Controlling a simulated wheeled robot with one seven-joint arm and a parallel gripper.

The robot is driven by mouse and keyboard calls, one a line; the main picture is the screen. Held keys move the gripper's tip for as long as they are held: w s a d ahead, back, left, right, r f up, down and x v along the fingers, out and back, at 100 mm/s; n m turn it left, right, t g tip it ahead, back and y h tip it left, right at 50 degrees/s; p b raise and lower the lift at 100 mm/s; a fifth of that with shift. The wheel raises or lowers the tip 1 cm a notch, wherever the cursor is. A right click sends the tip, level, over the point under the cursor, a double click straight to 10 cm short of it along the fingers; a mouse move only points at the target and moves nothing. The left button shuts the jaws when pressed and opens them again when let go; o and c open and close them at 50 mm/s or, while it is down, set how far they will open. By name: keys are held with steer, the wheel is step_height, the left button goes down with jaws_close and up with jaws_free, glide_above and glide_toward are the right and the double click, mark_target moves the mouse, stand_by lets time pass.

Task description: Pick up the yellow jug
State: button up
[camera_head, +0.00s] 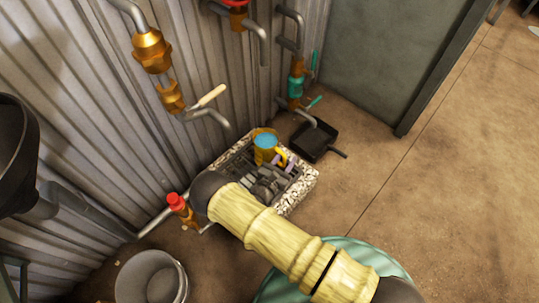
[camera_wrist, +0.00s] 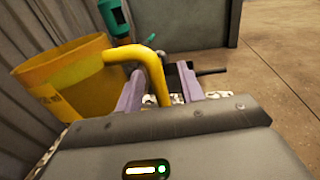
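The yellow jug (camera_head: 262,156) stands upright at the back of a speckled stone basin with a dark grate (camera_head: 300,193), with something blue inside it. In the wrist view the jug (camera_wrist: 65,82) fills the left side, its curved handle (camera_wrist: 153,68) pointing toward me. My gripper (camera_wrist: 160,88) has its two purple fingers apart, one on each side of the handle. The left finger is close to the handle, and a gap shows before the right finger. I cannot tell whether either finger touches it. The gripper also shows at the handle in the head view (camera_head: 288,164).
A corrugated wall (camera_head: 90,130) with pipes and valves stands behind the basin. A black pan (camera_head: 314,140) lies beyond the basin. A red-topped valve (camera_head: 180,207) is at its left, a grey bucket (camera_head: 150,278) at lower left. The floor at right is clear.

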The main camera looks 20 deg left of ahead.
steer(key=shift+w+d, duration=0.1)
steer(key=shift+w, duration=0.55)
steer(key=shift+c, duration=0.2)
jaws_close()
steer(key=shift+r, duration=0.1)
stand_by(1.0)
